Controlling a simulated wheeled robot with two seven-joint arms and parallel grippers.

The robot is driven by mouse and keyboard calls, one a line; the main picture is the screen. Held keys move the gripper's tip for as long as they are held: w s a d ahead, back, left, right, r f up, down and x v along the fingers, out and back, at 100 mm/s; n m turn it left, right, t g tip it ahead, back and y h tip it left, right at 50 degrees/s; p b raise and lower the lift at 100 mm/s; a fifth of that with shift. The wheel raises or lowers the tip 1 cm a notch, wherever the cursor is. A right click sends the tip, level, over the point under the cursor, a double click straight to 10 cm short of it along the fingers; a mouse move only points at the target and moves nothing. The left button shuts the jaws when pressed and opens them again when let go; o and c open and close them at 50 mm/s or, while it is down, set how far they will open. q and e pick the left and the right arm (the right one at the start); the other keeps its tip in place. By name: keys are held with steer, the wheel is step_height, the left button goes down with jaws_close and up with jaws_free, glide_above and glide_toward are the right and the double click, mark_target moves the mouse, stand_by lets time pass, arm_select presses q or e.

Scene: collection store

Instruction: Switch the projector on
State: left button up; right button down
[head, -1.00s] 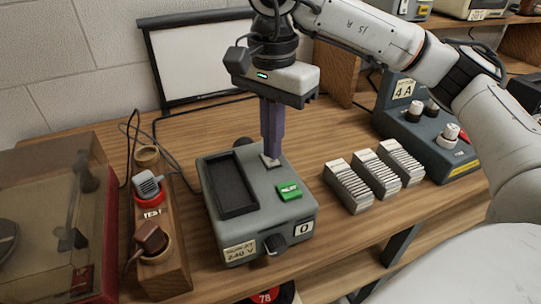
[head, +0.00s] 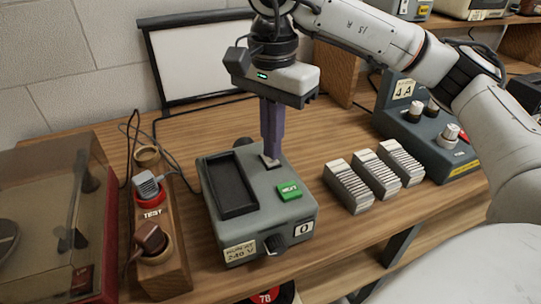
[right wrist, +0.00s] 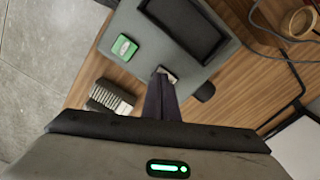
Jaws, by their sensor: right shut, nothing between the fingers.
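A grey projector-like unit (head: 263,212) stands on the wooden bench, with a dark rectangular recess (head: 234,188) on top. A green labelled button or plate (head: 289,191) and a small pale switch plate (head: 270,163) sit on its top. A dark knob (head: 275,245) and a "0" label are on its front. My right gripper (head: 271,156) is shut and points down, its tips at the pale switch plate; I cannot tell whether they touch it. In the right wrist view the closed fingers (right wrist: 163,85) overlap the edge of the pale plate (right wrist: 168,75). My left gripper is not in view.
Left is a wooden socket block (head: 163,225) with plugs, one marked TEST, and a clear-lidded case (head: 50,215). Right are slide stacks (head: 374,178) and a control box (head: 435,130) with knobs. A white screen (head: 205,55) stands behind. Cables lie on the bench.

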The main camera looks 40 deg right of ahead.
steer(key=shift+f+b, duration=0.7)
steer(key=shift+f, duration=0.15)
stand_by(0.7)
steer(key=shift+r, duration=0.15)
step_height(320, 180, up, 7)
steer(key=p, duration=0.5)
stand_by(0.3)
stand_by(0.4)
